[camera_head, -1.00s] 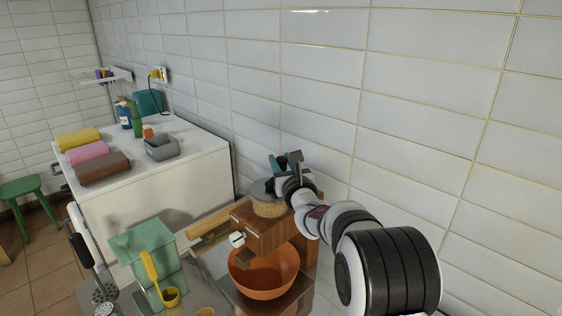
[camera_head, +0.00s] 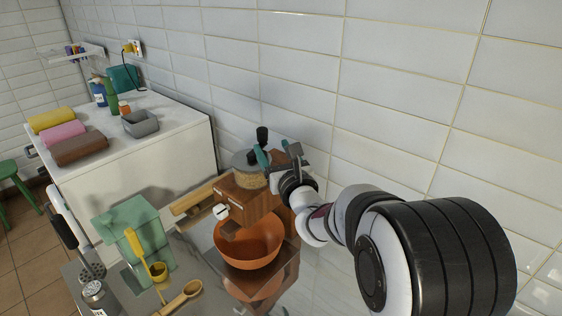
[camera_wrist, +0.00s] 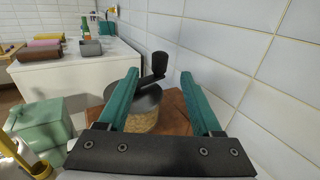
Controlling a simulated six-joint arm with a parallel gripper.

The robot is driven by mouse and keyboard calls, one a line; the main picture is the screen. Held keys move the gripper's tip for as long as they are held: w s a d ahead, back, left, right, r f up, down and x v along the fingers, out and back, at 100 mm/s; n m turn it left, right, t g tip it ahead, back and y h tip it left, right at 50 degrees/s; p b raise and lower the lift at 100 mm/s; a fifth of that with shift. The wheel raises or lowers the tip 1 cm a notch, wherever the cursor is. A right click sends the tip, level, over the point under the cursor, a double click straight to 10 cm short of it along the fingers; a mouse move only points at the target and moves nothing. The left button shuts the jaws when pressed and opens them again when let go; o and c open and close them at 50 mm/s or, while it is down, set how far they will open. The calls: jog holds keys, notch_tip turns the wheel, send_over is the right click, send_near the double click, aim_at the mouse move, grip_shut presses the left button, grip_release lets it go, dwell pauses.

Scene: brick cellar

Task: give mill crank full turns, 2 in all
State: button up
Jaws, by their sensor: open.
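The mill (camera_head: 250,203) has a brown wooden body and a round hopper of pale grain (camera_wrist: 143,121) under a grey lid. Its crank (camera_wrist: 150,79) lies across the lid, with a black upright knob (camera_head: 262,135) that also shows in the wrist view (camera_wrist: 159,64). My gripper (camera_head: 277,153) is open and empty at the right of the mill top. In the wrist view its teal fingers (camera_wrist: 160,76) stand either side of the knob in the picture. The knob looks beyond the fingertips, and I see no contact.
An orange bowl (camera_head: 249,251) stands in front of the mill. A green canister (camera_head: 133,227) and yellow scoop (camera_head: 158,270) are at left. A tiled wall (camera_head: 400,110) rises close behind and right. A white cabinet (camera_head: 135,170) stands back left.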

jog(key=v, duration=0.6)
jog(key=shift+s, duration=0.25)
